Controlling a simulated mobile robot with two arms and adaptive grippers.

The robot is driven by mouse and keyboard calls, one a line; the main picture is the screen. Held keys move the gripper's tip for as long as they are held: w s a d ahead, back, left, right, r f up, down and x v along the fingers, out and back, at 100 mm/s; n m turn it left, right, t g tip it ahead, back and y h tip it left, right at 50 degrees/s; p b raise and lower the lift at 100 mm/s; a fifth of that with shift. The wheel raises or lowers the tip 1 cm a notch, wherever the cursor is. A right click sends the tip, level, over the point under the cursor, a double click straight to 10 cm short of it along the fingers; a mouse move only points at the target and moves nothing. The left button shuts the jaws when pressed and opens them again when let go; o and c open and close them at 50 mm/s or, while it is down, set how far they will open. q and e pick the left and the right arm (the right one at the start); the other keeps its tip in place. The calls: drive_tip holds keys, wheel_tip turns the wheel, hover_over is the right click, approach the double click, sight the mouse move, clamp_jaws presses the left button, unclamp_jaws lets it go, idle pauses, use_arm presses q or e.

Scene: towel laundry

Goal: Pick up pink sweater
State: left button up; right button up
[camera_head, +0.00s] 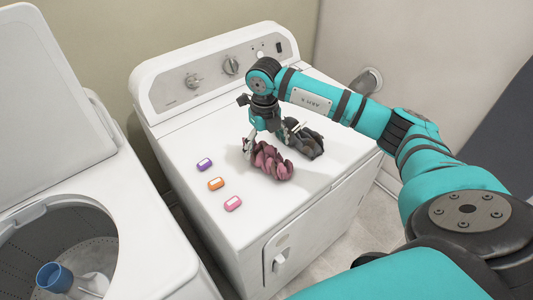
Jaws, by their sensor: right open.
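The pink sweater (272,163) lies crumpled on top of the white dryer, right of its middle. My right gripper (258,142) points down over the sweater's back left edge. It is open, with one finger at the left of the sweater. Whether the fingers touch the cloth is hard to tell. A dark grey crumpled garment (306,139) lies just behind and to the right of the sweater, partly behind my gripper. My left gripper is out of view.
The dryer top (215,140) is clear around a purple (205,164), an orange (216,184) and a pink (233,203) small tag at its left. The dryer's control panel (220,65) rises behind. An open washer (125,225) at left holds a blue cup (54,277).

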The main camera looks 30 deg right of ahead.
sight(266, 148)
drive_tip(key=shift+s+d+f+p, duration=0.1)
drive_tip(key=shift+f+p, duration=0.25)
drive_tip(key=shift+f, duration=0.1)
wheel_tip(266, 148, down, 4)
drive_tip(key=shift+d+r+p, duration=0.15)
drive_tip(key=shift+p, duration=0.75)
drive_tip(key=shift+f, duration=0.5)
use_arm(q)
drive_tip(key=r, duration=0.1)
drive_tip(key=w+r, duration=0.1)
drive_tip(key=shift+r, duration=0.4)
use_arm(e)
drive_tip(key=c, duration=1.6)
